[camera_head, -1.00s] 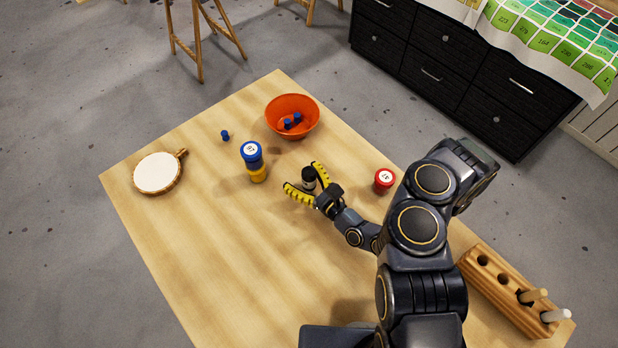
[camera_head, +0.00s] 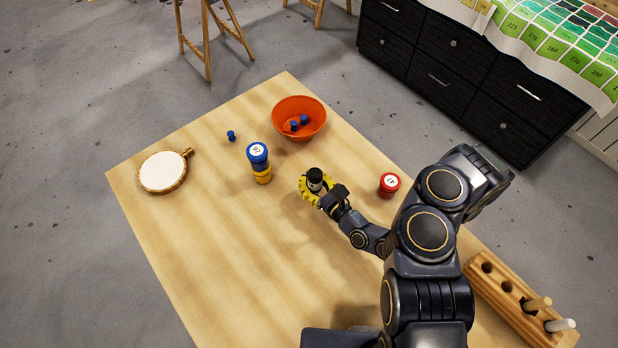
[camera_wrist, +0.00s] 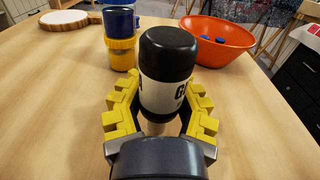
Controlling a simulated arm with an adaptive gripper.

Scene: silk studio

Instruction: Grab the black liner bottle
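The black liner bottle (camera_head: 314,179) has a black cap and a pale label band with dark letters. It is upright near the middle of the table. In the wrist view the bottle (camera_wrist: 166,75) is large and central, between the yellow ribbed fingers. My gripper (camera_head: 311,188) has its fingers closed in around the bottle's sides; it also shows in the wrist view (camera_wrist: 162,100). The fingertips are partly hidden behind the bottle. I cannot tell whether its base touches the table.
A blue jar (camera_head: 257,155) is stacked on a yellow jar (camera_head: 263,176) to the left. An orange bowl (camera_head: 300,112) with small blue pieces stands behind. A red jar (camera_head: 389,184) is to the right. A wooden holder (camera_head: 500,293) is at right. The table's front left (camera_head: 220,260) is clear.

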